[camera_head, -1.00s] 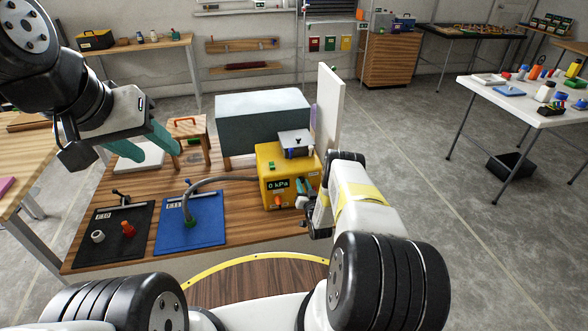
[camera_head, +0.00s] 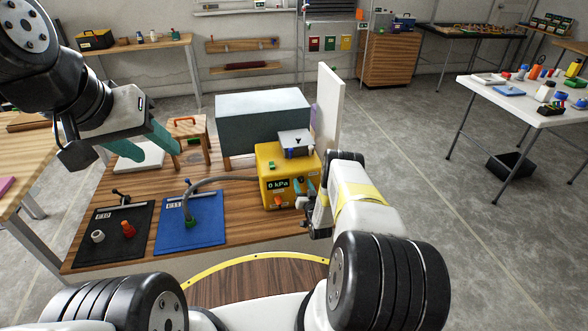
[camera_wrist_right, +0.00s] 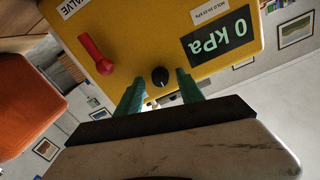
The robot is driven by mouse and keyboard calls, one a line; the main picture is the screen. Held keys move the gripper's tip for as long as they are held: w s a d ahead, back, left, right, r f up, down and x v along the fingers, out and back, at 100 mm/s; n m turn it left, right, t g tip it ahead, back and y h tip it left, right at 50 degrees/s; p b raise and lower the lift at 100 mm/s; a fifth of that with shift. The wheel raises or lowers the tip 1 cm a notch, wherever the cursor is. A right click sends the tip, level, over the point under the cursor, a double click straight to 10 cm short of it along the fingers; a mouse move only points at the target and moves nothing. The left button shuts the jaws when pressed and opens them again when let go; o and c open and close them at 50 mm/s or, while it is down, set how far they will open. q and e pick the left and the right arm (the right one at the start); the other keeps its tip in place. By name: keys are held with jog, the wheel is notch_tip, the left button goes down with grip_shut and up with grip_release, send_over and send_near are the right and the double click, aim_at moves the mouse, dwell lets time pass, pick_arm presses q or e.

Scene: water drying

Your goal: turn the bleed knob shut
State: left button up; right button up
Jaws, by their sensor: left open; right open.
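The yellow box (camera_head: 268,160) stands on the wooden table, with a display reading 0 kPa (camera_head: 278,184). In the right wrist view its panel shows upside down, with a black round knob (camera_wrist_right: 160,76) and a red lever (camera_wrist_right: 96,53) beside a label ending in VALVE. No label naming the bleed knob is readable. My right gripper (camera_wrist_right: 158,80) is open, its green fingertips on either side of the black knob. Contact cannot be told. In the head view my right gripper (camera_head: 303,187) is at the box's front, partly hidden by my arm. My left gripper (camera_head: 157,153) is open and empty above the table's left part.
A hose runs from the box to a blue mat (camera_head: 190,235); a black mat (camera_head: 112,238) lies left of it.

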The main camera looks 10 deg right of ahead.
jog(key=s, duration=0.7)
jog(key=shift+s+d, duration=0.15)
jog(key=shift+s, duration=0.25)
